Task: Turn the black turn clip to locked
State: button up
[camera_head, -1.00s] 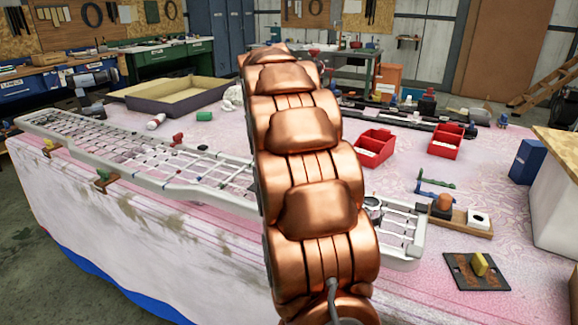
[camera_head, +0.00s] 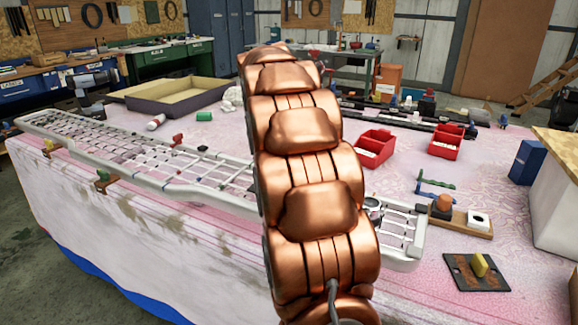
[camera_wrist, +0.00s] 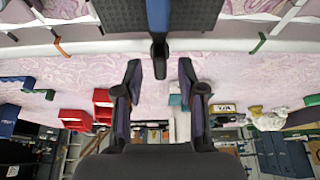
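In the wrist view my gripper (camera_wrist: 159,68) is open, with its two dark fingers spread apart. A small black piece (camera_wrist: 158,48) shows in the gap between the fingertips, with clear space on both sides. It looks like the black turn clip and sits at the pale rim of the grille (camera_wrist: 215,45), at the end of a blue strip (camera_wrist: 158,14). I cannot tell whether it is locked. In the head view the long light-grey grille (camera_head: 235,208) lies along the table's near edge. My copper arm hides its middle, the black clip and my gripper.
A green clip (camera_wrist: 258,43) and an orange-brown clip (camera_wrist: 62,47) flank the black piece along the rim. On the table are red bins (camera_head: 375,148), a wooden block holder (camera_head: 470,226) and a dark plate with a yellow block (camera_head: 460,272).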

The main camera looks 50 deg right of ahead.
jog(key=p+v, duration=0.2)
jog(key=v, duration=0.6)
jog(key=shift+r, duration=0.3)
dwell(0.4)
dwell(0.9)
jog(key=s+a+f+n, duration=0.1)
jog(key=a, duration=0.3)
jog(key=s+a+f+n+y, duration=0.1)
jog(key=s+a+f, duration=0.1)
jog(key=a, duration=0.2)
jog(key=s+a+f+n, duration=0.1)
jog(key=a+f+n, duration=0.1)
jog(key=a, duration=0.2)
jog(key=shift+s+a+f+g+y, duration=0.15)
jog(key=shift+s+a+g+y, duration=0.15)
jog(key=shift+a+g+y, duration=0.1)
jog(key=s+a+f+n+g+y, duration=0.15)
jog(key=s+a+f+n, duration=0.45)
jog(key=s+a, duration=0.6)
jog(key=s+a+f+n+g+y, duration=0.15)
jog(key=s+a+f+n, duration=0.25)
jog(key=s+a+f, duration=0.65)
notch_tip(320, 180, up, 21)
jog(key=s+d+p, duration=0.1)
jog(key=s+p, duration=0.1)
jog(key=p, duration=1.5)
jog(key=shift+d+r+t, duration=0.2)
jog(key=shift+t, duration=0.1)
